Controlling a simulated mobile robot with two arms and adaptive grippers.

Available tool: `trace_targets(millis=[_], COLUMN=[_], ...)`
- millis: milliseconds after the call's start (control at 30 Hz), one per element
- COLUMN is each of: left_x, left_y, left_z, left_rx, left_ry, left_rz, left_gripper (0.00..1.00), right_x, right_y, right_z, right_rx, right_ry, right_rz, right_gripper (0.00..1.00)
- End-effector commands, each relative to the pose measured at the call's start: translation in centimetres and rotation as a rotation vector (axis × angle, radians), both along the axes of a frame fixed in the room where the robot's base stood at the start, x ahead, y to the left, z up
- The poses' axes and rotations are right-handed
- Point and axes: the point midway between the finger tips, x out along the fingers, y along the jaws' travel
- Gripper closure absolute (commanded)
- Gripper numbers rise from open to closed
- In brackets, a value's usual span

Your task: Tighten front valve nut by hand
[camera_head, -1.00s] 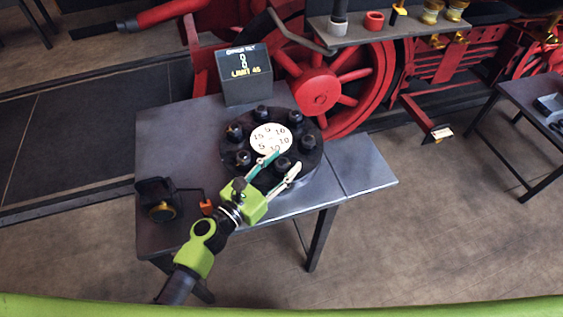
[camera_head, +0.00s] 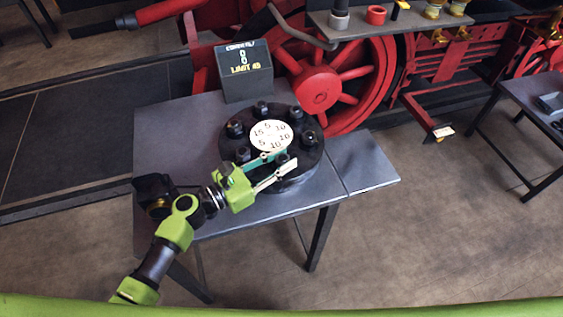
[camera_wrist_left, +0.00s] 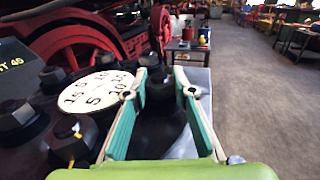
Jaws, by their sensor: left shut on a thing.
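A round black valve cover (camera_head: 308,162) sits on the grey table. A ring of several black nuts surrounds its white numbered dial (camera_head: 269,134). The front nut (camera_head: 282,159) is at the cover's near side, between my left gripper's (camera_head: 290,157) two green-and-white fingers. The gripper reaches in from the left, low over the cover. In the left wrist view, its fingertips (camera_wrist_left: 161,78) stand on either side of the dark nut (camera_wrist_left: 158,90), shut on it. The fingers partly hide the nut's lower part. My right gripper is out of view.
A dark display box (camera_head: 245,72) with yellow lettering stands behind the cover. A black item (camera_head: 153,190) lies at the table's left edge, partly behind my arm. The table's right part (camera_head: 362,165) is clear. Red locomotive wheels (camera_head: 320,90) stand behind.

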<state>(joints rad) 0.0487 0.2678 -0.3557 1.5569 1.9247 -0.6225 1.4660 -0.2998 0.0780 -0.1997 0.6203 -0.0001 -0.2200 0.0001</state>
Motion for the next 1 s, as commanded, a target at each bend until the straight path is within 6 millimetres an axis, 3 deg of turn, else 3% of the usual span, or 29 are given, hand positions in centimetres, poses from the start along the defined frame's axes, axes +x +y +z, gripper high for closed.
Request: trace_targets(millis=[267,300,367,767,1000], left_x=[0.0,0.0,0.0,-0.2,-2.6], left_y=[0.0,0.0,0.0,0.4,3.8], left_z=[0.0,0.0,0.0,0.0,-0.2], left_rx=[0.0,0.0,0.0,0.001,0.003], left_ry=[0.001,0.001,0.001,0.002,0.005], left_rz=[-0.005,-0.005,-0.004,-0.003,-0.001], left_gripper=[0.97,0.71,0.58,0.58,0.58], right_x=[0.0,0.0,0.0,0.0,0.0], right_y=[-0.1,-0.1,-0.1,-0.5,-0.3], right_z=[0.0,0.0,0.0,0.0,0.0], right_rx=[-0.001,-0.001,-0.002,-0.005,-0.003], right_ry=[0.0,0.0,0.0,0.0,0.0], right_rz=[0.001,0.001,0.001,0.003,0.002], right_gripper=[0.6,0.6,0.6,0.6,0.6])
